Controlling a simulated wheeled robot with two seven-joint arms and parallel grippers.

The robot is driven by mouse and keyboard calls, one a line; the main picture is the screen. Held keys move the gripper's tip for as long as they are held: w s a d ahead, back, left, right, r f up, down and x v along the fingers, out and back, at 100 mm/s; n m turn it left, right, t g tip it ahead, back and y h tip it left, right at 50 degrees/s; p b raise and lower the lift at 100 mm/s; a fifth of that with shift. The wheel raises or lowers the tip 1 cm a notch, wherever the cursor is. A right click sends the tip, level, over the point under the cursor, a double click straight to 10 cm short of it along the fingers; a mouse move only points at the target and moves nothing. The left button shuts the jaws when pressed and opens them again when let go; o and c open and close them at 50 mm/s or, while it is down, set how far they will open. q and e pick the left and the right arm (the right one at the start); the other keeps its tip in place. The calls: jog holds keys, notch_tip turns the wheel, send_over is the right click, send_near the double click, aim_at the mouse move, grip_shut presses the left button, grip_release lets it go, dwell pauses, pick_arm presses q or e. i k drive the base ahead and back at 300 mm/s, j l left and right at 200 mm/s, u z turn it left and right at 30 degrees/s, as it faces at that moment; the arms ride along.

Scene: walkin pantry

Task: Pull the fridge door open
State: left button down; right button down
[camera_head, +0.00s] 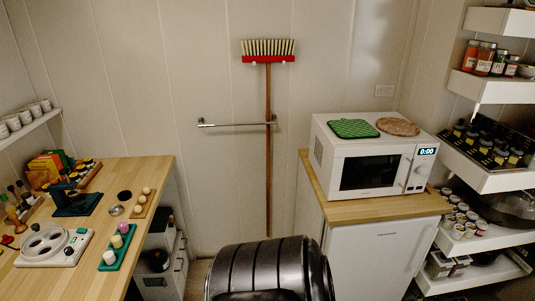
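The white fridge (372,262) stands low at the right, under a wooden top. Its door front faces me and looks shut. The lower part of the door is cut off by the bottom edge of the view. Neither my left nor my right gripper is in view.
A white microwave (373,160) stands on the wooden top (385,211) over the fridge. White shelves (488,180) with jars are close to the fridge's right. A wooden counter (150,171) is at the left. A broom (268,140) hangs on the back wall.

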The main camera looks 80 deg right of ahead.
aim_at(378, 261)
jog(key=k+z, duration=0.2)
jog(key=z, duration=3.3)
